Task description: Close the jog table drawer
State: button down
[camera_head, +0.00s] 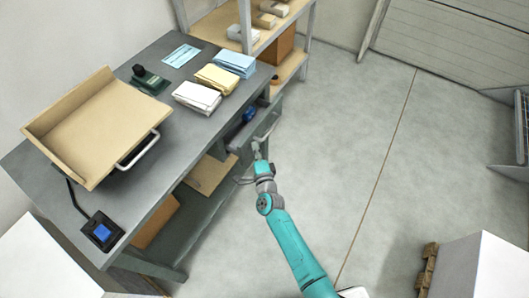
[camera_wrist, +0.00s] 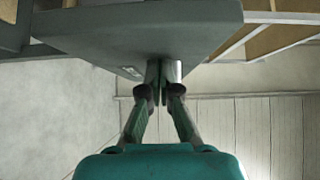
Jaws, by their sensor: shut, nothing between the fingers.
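The jog table (camera_head: 165,130) is a grey bench on the left in the head view. Its grey drawer (camera_head: 240,141) stands pulled out from the right side, with a bar handle (camera_head: 271,127) on its front and a blue item (camera_head: 249,115) inside. My gripper (camera_head: 256,148) is at the near end of the drawer front. In the wrist view my gripper (camera_wrist: 160,92) has its fingertips together, close to a grey panel (camera_wrist: 150,30) that looks like the drawer. Whether they touch it I cannot tell.
On the tabletop are a tilted wooden tray (camera_head: 95,125), paper stacks (camera_head: 198,97) and a blue-buttoned box (camera_head: 101,231). A shelf unit (camera_head: 285,45) stands beyond the table. The floor (camera_head: 340,120) right of the drawer is clear; a white block (camera_head: 480,265) stands at lower right.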

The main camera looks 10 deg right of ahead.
aim_at(241, 141)
jog(key=w+a, duration=0.4)
jog(key=shift+w+a, duration=0.25)
jog(key=shift+a, duration=0.1)
jog(key=shift+w+a+r, duration=0.2)
